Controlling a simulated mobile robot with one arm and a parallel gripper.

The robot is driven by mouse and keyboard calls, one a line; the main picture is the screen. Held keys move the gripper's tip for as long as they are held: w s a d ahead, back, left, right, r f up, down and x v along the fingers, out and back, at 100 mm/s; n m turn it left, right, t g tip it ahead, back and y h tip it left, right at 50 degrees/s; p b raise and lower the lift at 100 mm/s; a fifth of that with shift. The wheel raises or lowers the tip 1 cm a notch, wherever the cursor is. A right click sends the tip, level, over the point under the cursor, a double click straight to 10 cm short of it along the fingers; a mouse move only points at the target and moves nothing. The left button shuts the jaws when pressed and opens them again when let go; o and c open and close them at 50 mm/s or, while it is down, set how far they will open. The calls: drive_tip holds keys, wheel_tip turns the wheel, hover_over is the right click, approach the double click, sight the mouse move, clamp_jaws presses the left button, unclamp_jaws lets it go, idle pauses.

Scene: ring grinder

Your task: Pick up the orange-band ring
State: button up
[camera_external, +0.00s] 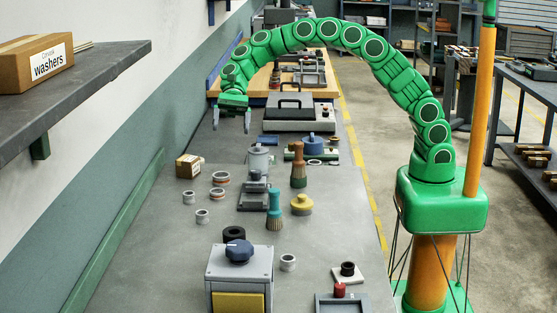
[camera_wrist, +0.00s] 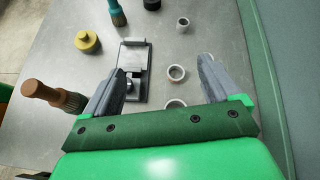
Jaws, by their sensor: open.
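My gripper (camera_external: 232,120) is open and empty, high above the bench at its far left, fingers pointing down. In the wrist view, its fingers (camera_wrist: 162,70) frame a pale ring (camera_wrist: 176,73) lying below, well apart from it. In the external view, two larger rings lie close together: the nearer ring (camera_external: 218,193) shows an orange-brown tint, and the farther ring (camera_external: 221,177) also looks faintly orange. I cannot tell for sure which is the orange-band ring. In the wrist view, another ring (camera_wrist: 175,103) is partly hidden by my gripper's green body.
Small grey rings (camera_external: 189,197) (camera_external: 202,215) lie nearby. A grey fixture (camera_external: 252,198), brown brush (camera_external: 299,172), teal brush (camera_external: 274,215) and yellow-topped part (camera_external: 301,206) stand to the right. A small box (camera_external: 188,166) is behind. A shelf (camera_external: 95,85) juts out at left.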

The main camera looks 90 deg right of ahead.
drive_tip(key=w+d+r+m+t+y, duration=0.2)
drive_tip(key=w+d+r+m, duration=0.15)
drive_tip(key=d, duration=0.35)
approach(219, 181)
drive_tip(key=shift+s+d+f+m, duration=0.15)
drive_tip(key=shift+s+d+m, duration=0.05)
drive_tip(key=shift+d+m, duration=0.2)
drive_tip(key=shift+a+f, duration=0.3)
drive_tip(key=shift+a, duration=0.1)
drive_tip(key=shift+x, duration=3.45)
drive_tip(key=shift+w+r, duration=0.1)
drive_tip(key=shift+w, duration=0.05)
drive_tip(key=c, duration=1.2)
drive_tip(key=shift+r, duration=0.1)
